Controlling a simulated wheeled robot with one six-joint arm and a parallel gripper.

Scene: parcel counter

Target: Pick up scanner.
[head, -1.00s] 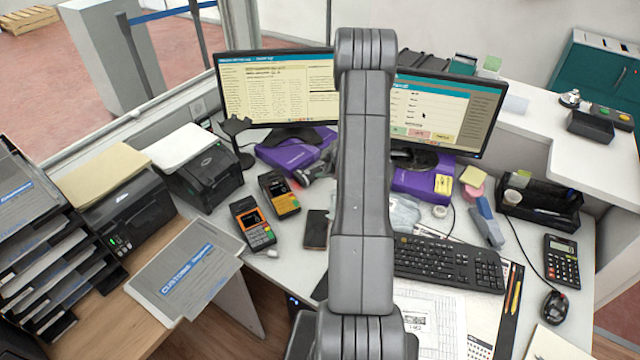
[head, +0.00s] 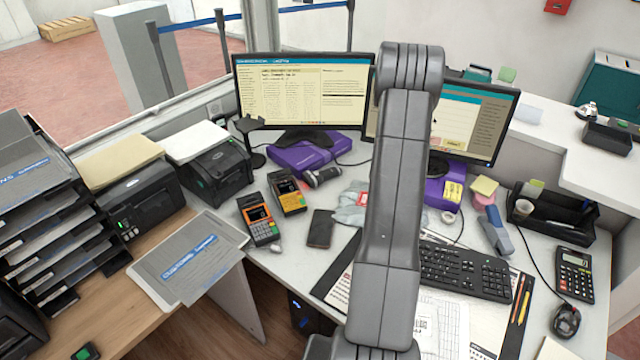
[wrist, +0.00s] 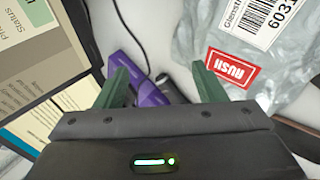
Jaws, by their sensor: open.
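The scanner appears to be the dark handheld device (head: 322,176) lying on the white counter by the front of a purple box (head: 303,152), below the left monitor. In the wrist view a small dark part that looks like the scanner (wrist: 172,90) shows beyond my fingertips, beside the purple box (wrist: 148,92). My gripper (wrist: 162,84) has its two green fingers apart, with nothing held between them. In the head view the gripper is hidden behind my arm.
A grey plastic bag (head: 350,213) with a red RUSH label (wrist: 232,67) lies close to the scanner. A dark cradle (head: 250,140), two card terminals (head: 259,220) and a phone (head: 320,228) stand or lie nearby. The left monitor (head: 300,90) rises behind.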

